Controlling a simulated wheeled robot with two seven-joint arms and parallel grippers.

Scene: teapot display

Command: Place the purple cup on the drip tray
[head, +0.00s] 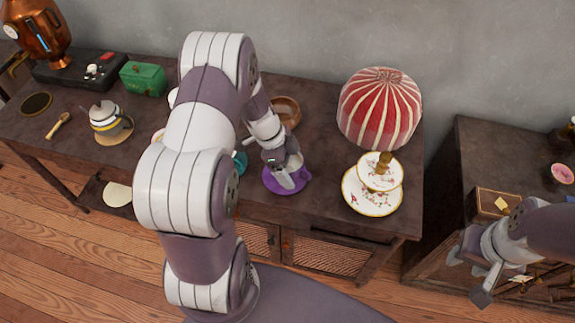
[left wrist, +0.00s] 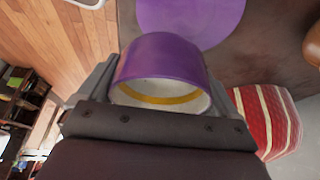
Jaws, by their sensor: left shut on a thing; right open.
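The purple cup (left wrist: 165,62) is between the fingers of my left gripper (left wrist: 150,85) in the left wrist view, its pale inside with a yellow band facing the camera. In the head view my left gripper (head: 286,177) is shut on the cup over the purple saucer (head: 272,187), and hides most of the cup. The saucer also shows beyond the cup in the left wrist view (left wrist: 195,18); I cannot tell if they touch. A dark round tray with a brass rim (head: 37,104), which looks like the drip tray, lies at the table's far left. My right gripper (head: 470,278) is open and empty at the right.
A copper urn (head: 42,32) stands behind the round tray, with a wooden spoon (head: 58,125), striped teapot (head: 106,118) and green box (head: 143,78) nearby. A red striped lamp (head: 380,108) and tiered plate stand (head: 372,198) are right of the saucer. My left arm hides the table's middle.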

